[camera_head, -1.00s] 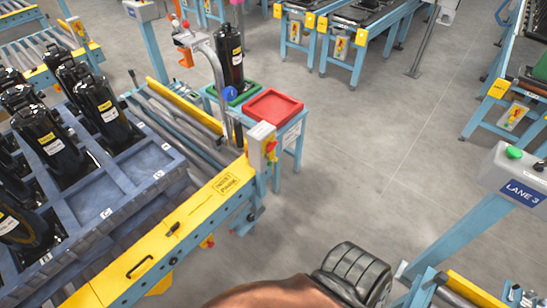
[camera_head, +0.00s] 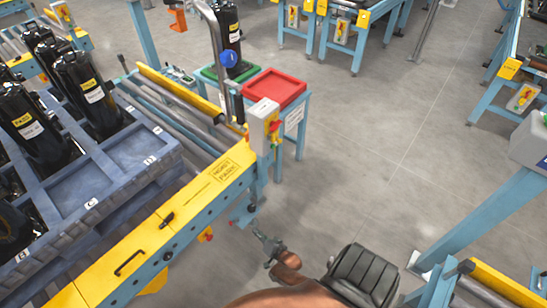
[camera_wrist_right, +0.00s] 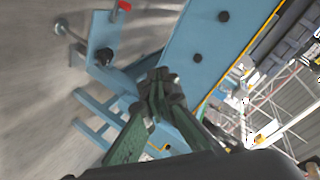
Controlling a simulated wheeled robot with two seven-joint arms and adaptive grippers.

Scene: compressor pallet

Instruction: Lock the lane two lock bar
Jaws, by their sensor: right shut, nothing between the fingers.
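My right gripper (camera_head: 262,238) hangs over the floor, just right of the blue side of the yellow-topped conveyor beam (camera_head: 190,207). It is shut and empty, and its closed fingertips also show in the right wrist view (camera_wrist_right: 160,84). There the blue beam side (camera_wrist_right: 215,50) with dark bolts lies just beyond the fingers. A blue bracket (camera_wrist_right: 103,32) with a red tip (camera_wrist_right: 124,6) and a dark knob stands up and left of the fingers. A black handle (camera_head: 130,263) and a small black lever (camera_head: 167,220) sit on the beam. I cannot tell which part is the lane two lock bar. My left gripper is out of view.
A blue pallet (camera_head: 90,203) holding black compressors (camera_head: 95,100) stands left of the beam. A grey control box (camera_head: 263,120) and a stand with a red tray (camera_head: 274,88) are beyond. Another conveyor's yellow edge (camera_head: 505,286) is at lower right. Open floor (camera_head: 360,180) lies between.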

